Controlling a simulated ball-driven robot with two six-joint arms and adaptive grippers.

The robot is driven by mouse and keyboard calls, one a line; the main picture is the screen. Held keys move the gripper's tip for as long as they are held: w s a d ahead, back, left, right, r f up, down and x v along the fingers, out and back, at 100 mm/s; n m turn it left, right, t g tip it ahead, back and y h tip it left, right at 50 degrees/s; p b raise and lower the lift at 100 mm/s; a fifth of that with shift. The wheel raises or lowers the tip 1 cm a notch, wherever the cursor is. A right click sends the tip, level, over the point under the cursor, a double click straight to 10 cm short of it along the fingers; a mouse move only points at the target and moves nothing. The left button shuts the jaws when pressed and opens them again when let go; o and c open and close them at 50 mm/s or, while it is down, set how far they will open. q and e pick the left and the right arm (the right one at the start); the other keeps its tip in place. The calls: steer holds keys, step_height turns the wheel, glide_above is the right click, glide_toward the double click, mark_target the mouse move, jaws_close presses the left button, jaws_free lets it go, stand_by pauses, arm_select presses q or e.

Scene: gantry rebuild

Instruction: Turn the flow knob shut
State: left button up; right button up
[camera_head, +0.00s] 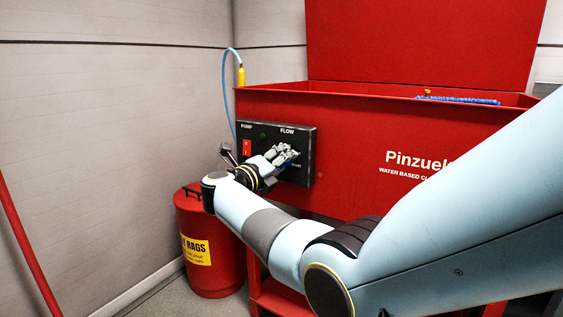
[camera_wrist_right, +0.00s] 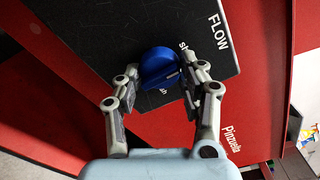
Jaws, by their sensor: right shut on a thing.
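The flow knob (camera_wrist_right: 158,67) is round and blue, on the black control panel (camera_head: 244,172) under the label FLOW. In the right wrist view, my right gripper (camera_wrist_right: 164,78) has a finger on each side of the knob and is shut on it. In the head view, my right gripper (camera_head: 284,155) reaches the panel and hides most of the knob. Part of the panel lettering around the knob is covered by the fingers. My left gripper is not in view.
The panel is on a red parts washer (camera_head: 355,140) with an open lid (camera_head: 420,40). A red pump switch (camera_head: 247,147) sits left of the knob. A red rag bin (camera_head: 212,270) stands below left. A blue hose (camera_head: 226,90) with a yellow end rises behind the panel.

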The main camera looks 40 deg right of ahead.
steer(key=o, duration=1.2)
steer(key=v, duration=0.7)
steer(key=shift+a, duration=0.35)
steer(key=shift+s+f, duration=0.1)
steer(key=shift+f, duration=0.05)
